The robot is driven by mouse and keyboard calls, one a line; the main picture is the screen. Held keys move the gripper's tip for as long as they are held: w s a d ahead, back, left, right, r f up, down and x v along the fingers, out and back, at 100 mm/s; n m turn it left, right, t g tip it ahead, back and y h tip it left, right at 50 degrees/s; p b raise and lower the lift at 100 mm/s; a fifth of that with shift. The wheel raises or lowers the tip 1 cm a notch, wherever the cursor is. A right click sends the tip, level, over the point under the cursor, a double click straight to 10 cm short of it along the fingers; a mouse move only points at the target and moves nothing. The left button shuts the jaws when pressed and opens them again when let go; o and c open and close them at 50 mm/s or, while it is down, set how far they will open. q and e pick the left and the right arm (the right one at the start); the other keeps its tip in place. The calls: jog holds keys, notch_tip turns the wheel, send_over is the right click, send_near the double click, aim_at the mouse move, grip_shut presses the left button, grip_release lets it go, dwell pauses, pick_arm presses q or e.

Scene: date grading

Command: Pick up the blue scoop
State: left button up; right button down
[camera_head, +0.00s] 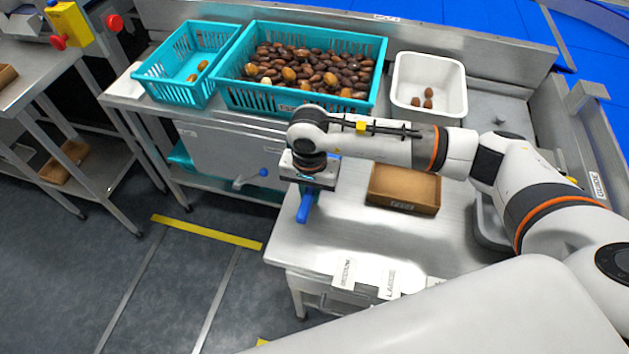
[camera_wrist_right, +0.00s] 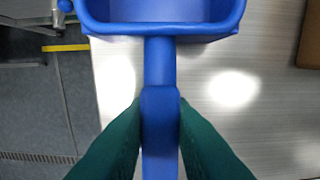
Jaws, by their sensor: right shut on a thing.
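The blue scoop (camera_wrist_right: 160,65) shows large in the right wrist view, with its tub at the top and its handle running down the middle. My right gripper (camera_wrist_right: 160,115) has its two green fingers closed on the handle, one on each side. In the head view a blue part of the scoop (camera_head: 306,206) shows below my right wrist, near the left edge of the metal table (camera_head: 345,235). The right fingers are mostly hidden there. I cannot tell whether the scoop touches the table. My left gripper is not in view.
A brown box (camera_head: 402,205) lies to the right on the table. Behind are a teal crate full of dates (camera_head: 375,75), a smaller teal crate (camera_head: 165,82) and a white bin (camera_head: 457,100) holding a few dates. Label cards (camera_head: 345,274) stand at the front edge.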

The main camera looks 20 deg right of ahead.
notch_tip(320, 180, up, 10)
jog(key=shift+r+b, duration=0.1)
jog(key=shift+b, duration=0.5)
dwell(0.9)
